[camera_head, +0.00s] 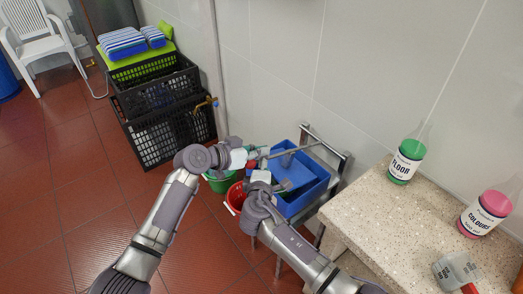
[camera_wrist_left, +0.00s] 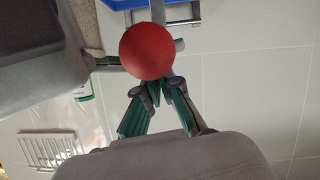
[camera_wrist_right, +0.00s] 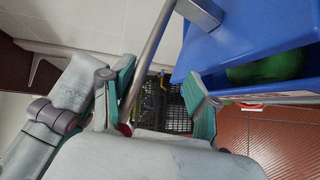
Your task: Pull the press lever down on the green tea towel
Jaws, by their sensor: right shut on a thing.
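The press is a blue mop wringer (camera_head: 305,185) on a metal stand in the head view. The green tea towel (camera_wrist_right: 265,68) lies partly visible inside the blue tub in the right wrist view. The lever's red knob (camera_wrist_left: 146,51) is close in the left wrist view and hides the fingertips. My left gripper (camera_head: 248,158) is beside the knob; its fingers look shut together behind it. My right gripper (camera_head: 265,178) is just in front of the tub.
A green bucket (camera_head: 220,184) and a red bucket (camera_head: 236,199) stand on the floor beside the tub. A stone counter (camera_head: 390,225) with a green bottle (camera_head: 406,160) and pink bottle (camera_head: 487,212) is at right. Black crates (camera_head: 165,130) stand behind. Tiled wall bounds the back.

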